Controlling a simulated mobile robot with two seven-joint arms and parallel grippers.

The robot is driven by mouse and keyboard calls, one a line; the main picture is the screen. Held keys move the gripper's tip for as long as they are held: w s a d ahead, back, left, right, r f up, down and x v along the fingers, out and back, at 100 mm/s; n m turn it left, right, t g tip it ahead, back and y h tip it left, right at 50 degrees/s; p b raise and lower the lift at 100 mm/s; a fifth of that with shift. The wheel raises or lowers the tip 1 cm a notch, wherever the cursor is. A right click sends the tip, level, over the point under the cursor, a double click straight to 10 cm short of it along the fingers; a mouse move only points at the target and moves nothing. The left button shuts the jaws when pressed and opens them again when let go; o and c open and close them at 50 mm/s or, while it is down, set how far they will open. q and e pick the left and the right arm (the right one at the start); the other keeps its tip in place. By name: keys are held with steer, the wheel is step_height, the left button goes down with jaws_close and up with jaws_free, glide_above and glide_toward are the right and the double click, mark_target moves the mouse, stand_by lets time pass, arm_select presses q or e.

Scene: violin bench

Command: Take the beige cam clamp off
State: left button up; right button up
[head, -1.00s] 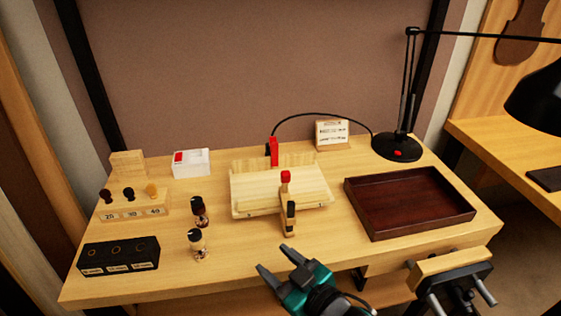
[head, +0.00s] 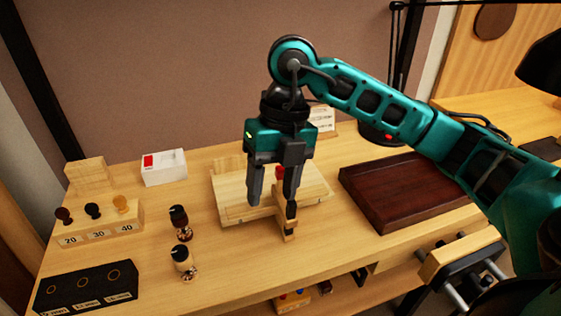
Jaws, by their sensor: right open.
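The beige cam clamp (head: 281,223) stands at the front edge of the pale wooden workpiece (head: 235,207), near the middle of the bench. My right gripper (head: 273,198) points down over the workpiece, open. One finger is left of the clamp and the other overlaps the clamp's upper part in the picture. I cannot tell whether they touch. My left gripper is not in view.
A dark red tray (head: 400,222) lies to the right. Two small bottles (head: 179,222) (head: 183,261) stand left of the workpiece. A peg block (head: 100,226), a black holder (head: 85,289) and a white box (head: 163,167) are farther left. A vise (head: 460,256) is at the front right.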

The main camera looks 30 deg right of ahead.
steer(key=r+m+h, duration=0.1)
steer(key=h, duration=0.1)
glide_above(290, 215)
steer(key=w, duration=0.1)
steer(key=shift+d+r+t, duration=0.2)
steer(key=shift+t, duration=0.2)
steer(key=shift+d, duration=0.2)
step_height(290, 215, down, 13)
steer(key=shift+r+b, duration=0.2)
steer(key=shift+b, duration=0.7)
jaws_close()
